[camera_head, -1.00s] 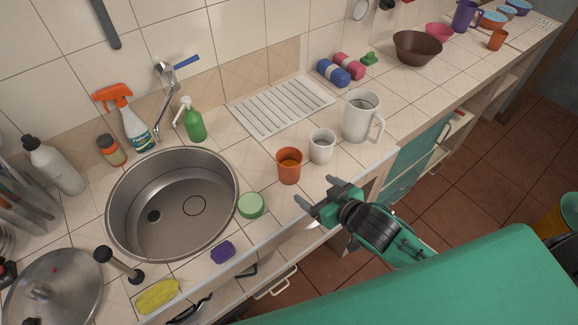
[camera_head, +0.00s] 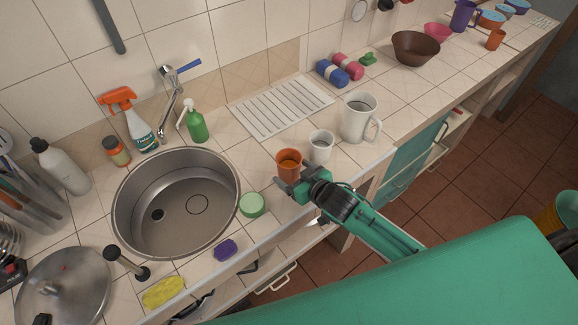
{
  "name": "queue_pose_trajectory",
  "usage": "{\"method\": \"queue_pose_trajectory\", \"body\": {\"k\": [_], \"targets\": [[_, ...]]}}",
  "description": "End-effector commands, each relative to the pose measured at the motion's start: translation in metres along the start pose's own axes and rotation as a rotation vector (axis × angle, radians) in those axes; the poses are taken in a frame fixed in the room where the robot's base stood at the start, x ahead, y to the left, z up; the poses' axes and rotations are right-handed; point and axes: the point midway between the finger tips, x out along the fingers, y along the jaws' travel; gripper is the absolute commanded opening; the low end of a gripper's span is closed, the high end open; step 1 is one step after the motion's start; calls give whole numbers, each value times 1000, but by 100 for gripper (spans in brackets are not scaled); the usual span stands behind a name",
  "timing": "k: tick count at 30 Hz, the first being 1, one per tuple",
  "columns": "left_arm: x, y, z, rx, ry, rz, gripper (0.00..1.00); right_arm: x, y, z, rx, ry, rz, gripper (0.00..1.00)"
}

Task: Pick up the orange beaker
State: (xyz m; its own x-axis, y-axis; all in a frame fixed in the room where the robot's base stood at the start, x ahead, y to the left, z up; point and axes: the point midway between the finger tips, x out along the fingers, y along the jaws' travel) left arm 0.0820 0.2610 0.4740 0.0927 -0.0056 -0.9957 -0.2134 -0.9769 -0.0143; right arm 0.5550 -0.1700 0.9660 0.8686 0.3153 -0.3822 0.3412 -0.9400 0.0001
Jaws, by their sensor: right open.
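The orange beaker (camera_head: 288,160) stands upright on the counter, right of the sink and beside a white cup (camera_head: 320,147). My right gripper (camera_head: 291,177) is open, with its fingers at the near side of the beaker's lower part. The fingers and hand hide some of the beaker's base, and I cannot tell whether they touch it. A second, smaller-looking orange cup (camera_head: 496,39) stands far along the counter at the back right. My left gripper is not in view.
A white pitcher (camera_head: 358,118) stands right of the white cup. A green round sponge (camera_head: 252,204) lies left of the beaker by the round sink (camera_head: 178,205). A ribbed draining area (camera_head: 280,106) behind is clear. The counter's front edge runs under my right arm.

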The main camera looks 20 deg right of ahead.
Motion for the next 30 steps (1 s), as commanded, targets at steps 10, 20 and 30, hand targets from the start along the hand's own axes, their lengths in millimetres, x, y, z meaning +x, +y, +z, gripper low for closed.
{"method": "queue_pose_trajectory", "body": {"k": [10,20,30], "targets": [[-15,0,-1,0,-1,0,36,32,2,1,0,0,0,83],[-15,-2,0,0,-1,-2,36,33,2,1,0,0,0,67],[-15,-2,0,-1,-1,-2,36,32,2,1,0,1,0,31]]}}
